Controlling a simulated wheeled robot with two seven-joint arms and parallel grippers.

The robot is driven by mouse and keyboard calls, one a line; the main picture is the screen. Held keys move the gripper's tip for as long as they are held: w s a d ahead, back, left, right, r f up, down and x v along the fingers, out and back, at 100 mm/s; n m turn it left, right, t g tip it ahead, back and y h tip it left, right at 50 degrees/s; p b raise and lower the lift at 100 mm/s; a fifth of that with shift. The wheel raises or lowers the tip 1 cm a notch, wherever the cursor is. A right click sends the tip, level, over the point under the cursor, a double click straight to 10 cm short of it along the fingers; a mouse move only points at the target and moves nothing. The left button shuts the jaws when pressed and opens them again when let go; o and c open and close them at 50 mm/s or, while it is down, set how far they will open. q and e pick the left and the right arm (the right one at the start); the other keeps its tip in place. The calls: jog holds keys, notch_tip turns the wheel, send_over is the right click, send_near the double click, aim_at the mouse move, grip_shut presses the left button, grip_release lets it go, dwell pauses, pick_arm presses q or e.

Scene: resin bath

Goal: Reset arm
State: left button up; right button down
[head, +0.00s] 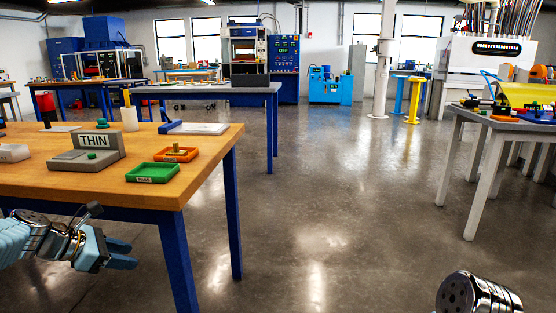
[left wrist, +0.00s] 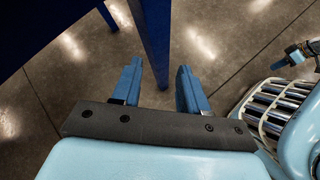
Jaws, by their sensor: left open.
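My left gripper (head: 124,254) is at the lower left of the head view, beside and below the front edge of the wooden table (head: 215,150). Its two blue fingers are apart with nothing between them. The left wrist view shows the same open fingers (left wrist: 158,72) over the bare floor, with a blue table leg (left wrist: 152,45) beyond the gap. Of my right arm, only a metallic part (head: 478,294) shows at the bottom right of the head view; I cannot make out its gripper.
A grey table (head: 480,118) with cluttered items stands at right. The floor (head: 330,190) between the tables is clear.

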pick_arm(q)
jog(key=s+d+f+m+g+y, duration=0.1)
jog(key=d+f+m+g, duration=0.2)
jog(key=f, duration=0.6)
jog(key=s+d+f+m+y, duration=0.1)
jog(key=s+d+f+m, duration=0.2)
jog(key=f, duration=0.7)
jog(key=d+f+m+g, duration=0.25)
jog(key=d+f, duration=0.25)
jog(key=f, duration=0.4)
jog(key=s+d+f+m+g, duration=0.1)
jog(key=s+d+f+m, duration=1.2)
jog(key=s, duration=0.4)
jog(key=shift+s+d+f, duration=0.2)
jog(key=shift+d+f, duration=0.05)
jog(key=shift+f, duration=0.15)
